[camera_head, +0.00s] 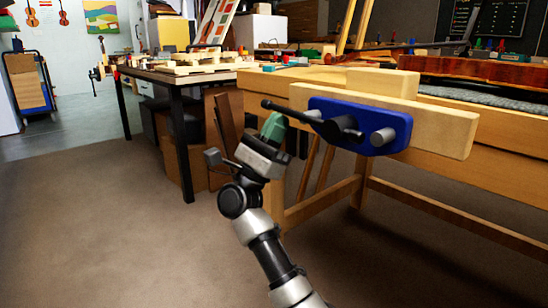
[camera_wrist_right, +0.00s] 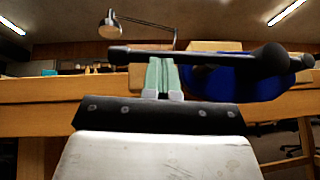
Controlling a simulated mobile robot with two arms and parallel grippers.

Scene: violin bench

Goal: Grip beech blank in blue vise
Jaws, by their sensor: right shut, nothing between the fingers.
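The blue vise (camera_head: 392,122) is mounted at the front of the wooden bench, with a long pale wooden jaw (camera_head: 448,130) and a black handle bar (camera_head: 290,113). The vise also shows in the right wrist view (camera_wrist_right: 232,84), with the bar (camera_wrist_right: 200,56) running across. A pale block, apparently the beech blank (camera_head: 384,81), stands up behind the wooden jaw; its lower part is hidden. My right gripper (camera_head: 273,122) is shut and empty, its green fingers beside the bar's left part. In the right wrist view its fingertips (camera_wrist_right: 162,60) reach the bar; I cannot tell whether they touch. My left gripper is out of view.
The bench's legs and stretcher (camera_head: 430,212) stand below the vise. A dark-legged table (camera_head: 155,76) with wooden parts is at the left, cardboard boxes (camera_head: 222,105) beside it. A violin body (camera_head: 475,70) lies on the bench at right. The floor at left is clear.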

